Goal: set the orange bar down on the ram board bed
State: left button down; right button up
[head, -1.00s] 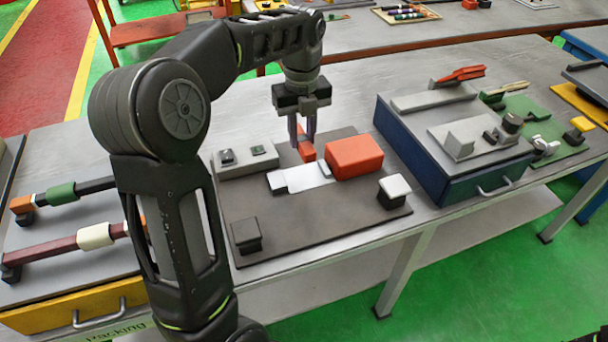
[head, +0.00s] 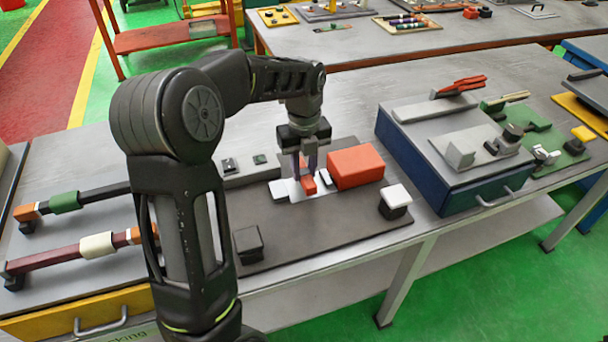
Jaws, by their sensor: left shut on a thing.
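My left gripper (head: 305,168) points down over the dark ram board (head: 315,230), shut on a small orange bar (head: 308,185). The bar is at the pale silver bed (head: 281,190), just left of the large orange block (head: 355,166). The fingers hide part of the bar and of the bed. I cannot tell whether the bar touches the bed or hovers just above it. My right gripper is not in view.
A grey box with buttons (head: 248,170) stands at the board's back left. A blue case (head: 470,195) is to the right, and a rack of bars (head: 75,270) to the left.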

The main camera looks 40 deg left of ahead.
aim_at(304, 171)
pick_arm(q)
jog(key=shift+f, duration=1.25)
jog(key=shift+f, duration=0.1)
jog(key=shift+f, duration=0.15)
jog(key=c, duration=1.2)
grip_release()
jog(key=shift+o, duration=0.2)
notch_tip(304, 171, up, 12)
jog(key=shift+r, duration=0.25)
